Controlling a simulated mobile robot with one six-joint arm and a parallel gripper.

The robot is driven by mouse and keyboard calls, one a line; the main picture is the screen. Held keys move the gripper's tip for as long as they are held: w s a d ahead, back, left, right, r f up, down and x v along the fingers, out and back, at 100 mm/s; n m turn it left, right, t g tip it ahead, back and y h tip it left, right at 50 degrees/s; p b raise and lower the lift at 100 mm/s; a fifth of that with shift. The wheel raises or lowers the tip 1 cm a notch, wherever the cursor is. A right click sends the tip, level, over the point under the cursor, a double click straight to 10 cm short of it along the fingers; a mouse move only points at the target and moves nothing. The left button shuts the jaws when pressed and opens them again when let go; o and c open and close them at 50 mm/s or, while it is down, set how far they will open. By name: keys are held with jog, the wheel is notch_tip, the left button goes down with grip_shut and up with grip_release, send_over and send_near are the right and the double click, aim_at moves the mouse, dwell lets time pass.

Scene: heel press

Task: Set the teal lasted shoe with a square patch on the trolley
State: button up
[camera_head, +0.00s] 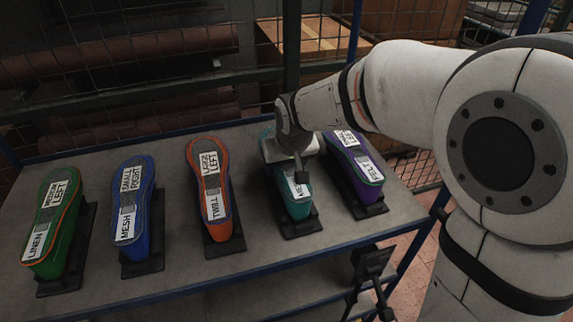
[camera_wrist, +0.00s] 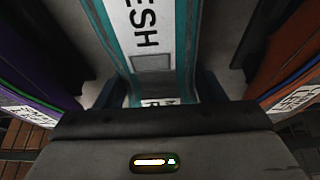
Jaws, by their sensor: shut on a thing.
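The teal lasted shoe (camera_head: 298,209) is fourth from the left in a row, over a black stand, sole up, with a white label. In the wrist view, the teal shoe (camera_wrist: 185,45) runs up the middle, with a "MESH" label and a grey square patch (camera_wrist: 151,63). My gripper (camera_head: 290,160) is over its far part and hides much of it. In the wrist view, the dark fingers of my gripper (camera_wrist: 158,88) sit on both sides of the shoe, shut on it. I cannot tell whether it is clear of its stand. I cannot make out a separate trolley.
On the grey, blue-edged top (camera_head: 100,285) stand a green shoe (camera_head: 72,225), a blue shoe (camera_head: 145,195), an orange shoe (camera_head: 194,155) and a purple shoe (camera_head: 365,188). The purple one is close beside the teal one. A wire mesh fence (camera_head: 230,60) stands behind.

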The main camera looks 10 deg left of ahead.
jog(key=o, duration=1.6)
jog(key=shift+f, duration=0.15)
jog(key=shift+c, duration=0.2)
jog(key=v, duration=0.8)
jog(key=s+d+f+m+h, duration=0.1)
jog(key=s+d+f+m, duration=0.1)
jog(key=s+d, duration=0.6)
jog(key=s+d+f+m+g+h, duration=0.1)
jog(key=s+d+f+m, duration=0.2)
jog(key=s+d, duration=0.4)
jog(key=d, duration=0.7)
jog(key=shift+s+d, duration=0.2)
jog(key=shift+s, duration=0.2)
